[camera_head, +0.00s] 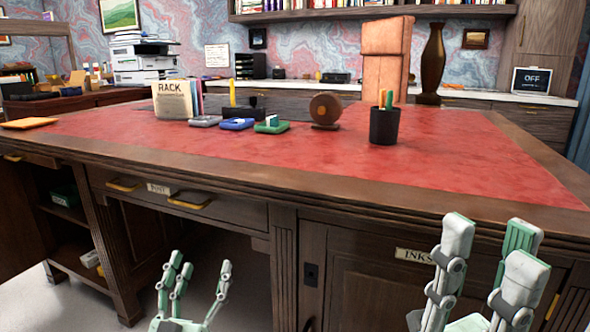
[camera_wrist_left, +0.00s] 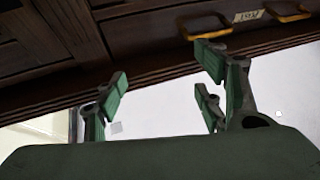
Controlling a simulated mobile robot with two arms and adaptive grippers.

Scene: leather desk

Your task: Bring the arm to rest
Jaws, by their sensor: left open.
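My left gripper (camera_head: 198,268) is low in the head view, in front of the desk's knee opening. Its green-and-white fingers are spread apart with nothing between them. In the left wrist view its fingers (camera_wrist_left: 165,95) also stand apart and empty, with the drawer fronts and pale floor behind them. My right gripper (camera_head: 492,245) is at the lower right of the head view, in front of the cupboard labelled INKS. Its fingers are apart, and I see nothing held. Both grippers appear in front of the desk, below its top.
The wooden desk (camera_head: 560,185) has a red leather top. On it stand a rack of folders (camera_head: 173,100), several small trays (camera_head: 237,124), a round brown object (camera_head: 325,109) and a black pen cup (camera_head: 384,127). Brass drawer handles (camera_head: 190,202) jut from its front.

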